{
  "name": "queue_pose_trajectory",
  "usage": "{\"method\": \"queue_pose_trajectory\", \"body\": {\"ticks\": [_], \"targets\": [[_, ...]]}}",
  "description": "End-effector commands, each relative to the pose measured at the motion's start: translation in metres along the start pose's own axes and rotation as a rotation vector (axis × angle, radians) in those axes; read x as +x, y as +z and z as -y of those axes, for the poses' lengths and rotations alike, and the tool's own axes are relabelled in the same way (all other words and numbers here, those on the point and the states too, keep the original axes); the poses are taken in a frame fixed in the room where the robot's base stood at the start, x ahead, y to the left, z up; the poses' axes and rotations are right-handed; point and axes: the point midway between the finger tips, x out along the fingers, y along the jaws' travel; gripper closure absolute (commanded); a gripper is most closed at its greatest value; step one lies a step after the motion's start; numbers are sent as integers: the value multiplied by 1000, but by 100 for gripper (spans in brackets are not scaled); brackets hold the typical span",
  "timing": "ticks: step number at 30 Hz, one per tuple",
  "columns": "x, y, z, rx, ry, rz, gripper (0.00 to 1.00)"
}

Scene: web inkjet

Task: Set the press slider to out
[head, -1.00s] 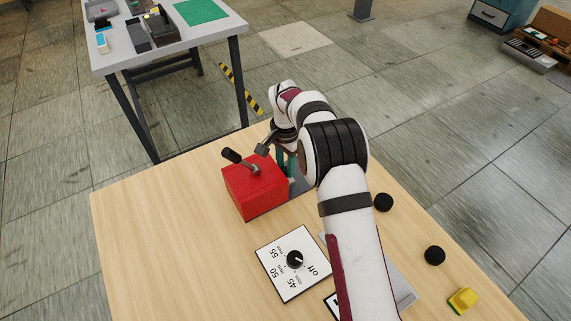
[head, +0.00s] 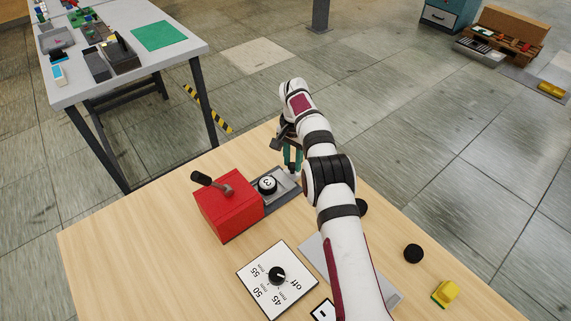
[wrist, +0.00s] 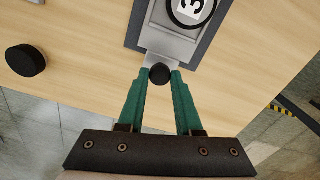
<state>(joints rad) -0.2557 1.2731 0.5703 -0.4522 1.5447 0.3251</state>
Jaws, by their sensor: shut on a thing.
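The red press (head: 228,205) with a grey lever stands on the wooden table in the head view. In the wrist view the slider (wrist: 170,47) ends in a tab with a black knob (wrist: 160,74). My gripper (wrist: 160,76) has its teal fingertips closed on either side of this knob. In the head view my gripper (head: 292,160) is at the slider's outer end, partly hidden by my arm.
A dial plate (head: 259,291) lies in front of the press. Black pucks (head: 413,253) and a yellow block (head: 445,292) lie at the right of the table. A grey side table (head: 120,75) stands beyond.

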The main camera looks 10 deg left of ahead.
Motion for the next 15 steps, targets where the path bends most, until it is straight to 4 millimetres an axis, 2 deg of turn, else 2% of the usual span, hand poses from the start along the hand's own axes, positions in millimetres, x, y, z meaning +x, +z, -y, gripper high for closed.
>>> {"method": "queue_pose_trajectory", "body": {"ticks": [5,6,10,15], "targets": [[0,-1,-1,1,1,-2,100],[0,-1,-1,1,1,-2,59],[0,0,0,1,1,-1,36],[0,0,0,0,1,-1,36]]}}
